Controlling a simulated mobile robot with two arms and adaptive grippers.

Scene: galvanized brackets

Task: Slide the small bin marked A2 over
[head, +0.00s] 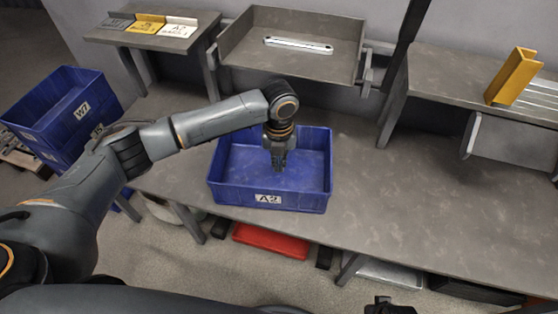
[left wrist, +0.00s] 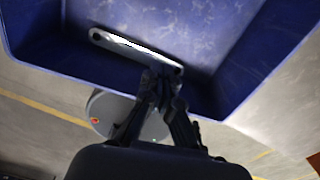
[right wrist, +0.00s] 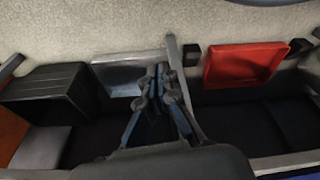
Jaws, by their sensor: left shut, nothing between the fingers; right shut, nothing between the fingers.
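The blue bin marked A2 (head: 226,196) stands on the grey workbench near its front edge, its label (head: 268,198) facing front. My left gripper (head: 278,164) points down within the bin's outline, fingers shut and empty. Whether it touches the bin I cannot tell. In the left wrist view the shut fingertips (left wrist: 163,80) overlap the blue bin (left wrist: 60,62). A pale bar (left wrist: 135,50) shows there against the bin's inside; the head view does not show it clearly. My right gripper (right wrist: 160,78) is shut and empty; it barely shows at the head view's bottom edge.
The workbench (head: 440,200) is clear right of the bin. Behind it, a raised grey tray (head: 250,75) holds a metal bracket (head: 298,45). A yellow bracket (head: 514,76) stands on the right shelf. Blue bins (head: 62,100) stand left. A red bin (head: 270,240) is below the bench.

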